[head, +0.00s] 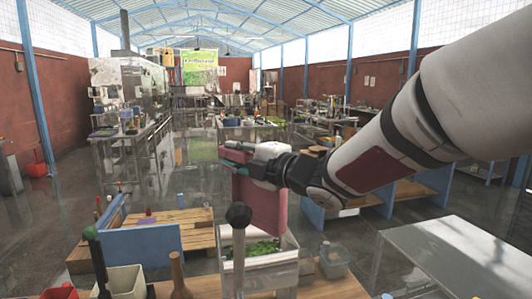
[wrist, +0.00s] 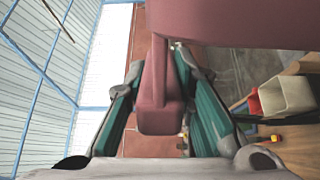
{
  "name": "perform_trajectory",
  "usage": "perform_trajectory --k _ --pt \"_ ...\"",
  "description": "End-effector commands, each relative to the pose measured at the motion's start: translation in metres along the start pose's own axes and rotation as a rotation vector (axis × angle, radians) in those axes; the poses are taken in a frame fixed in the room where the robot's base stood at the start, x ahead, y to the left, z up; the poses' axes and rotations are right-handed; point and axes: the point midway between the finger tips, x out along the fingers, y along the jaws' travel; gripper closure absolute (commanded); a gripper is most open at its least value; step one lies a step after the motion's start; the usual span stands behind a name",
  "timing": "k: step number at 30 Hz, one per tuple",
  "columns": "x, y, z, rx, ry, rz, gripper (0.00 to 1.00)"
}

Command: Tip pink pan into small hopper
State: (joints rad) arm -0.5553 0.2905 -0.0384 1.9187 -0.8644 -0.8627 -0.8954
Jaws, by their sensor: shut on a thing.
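The pink pan (head: 268,205) is tilted on edge in the head view, its broad face upright. My gripper (head: 235,157) is shut on its handle at the top. In the wrist view the pink handle (wrist: 158,105) lies between the green finger pads (wrist: 160,78), and the pan body (wrist: 240,25) fills the top right. A pale-rimmed, clear-walled box (head: 285,262), which looks like the small hopper, stands below the pan with green leafy material (head: 262,248) in it. The pan's lower edge overlaps its rear rim in the picture; I cannot tell whether they touch. The pan's inside is hidden.
A dark round knob on a post (head: 239,216) stands in front of the box. A white bin (head: 122,282) and a red bin (head: 62,292) are at the lower left. A clear container (head: 335,262) sits at right. A grey table (head: 440,255) is farther right.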

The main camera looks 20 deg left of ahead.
Motion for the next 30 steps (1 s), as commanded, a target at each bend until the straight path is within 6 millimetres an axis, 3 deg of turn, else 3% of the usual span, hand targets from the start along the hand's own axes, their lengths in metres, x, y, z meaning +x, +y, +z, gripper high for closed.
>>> perform_trajectory --k 5,21,30 --pt "0.0 0.006 0.0 -0.002 0.001 0.003 1.0" --pt "0.0 0.075 -0.001 -0.001 0.0 0.003 1.0" --pt "0.0 0.081 0.0 0.001 0.0 0.001 1.0"
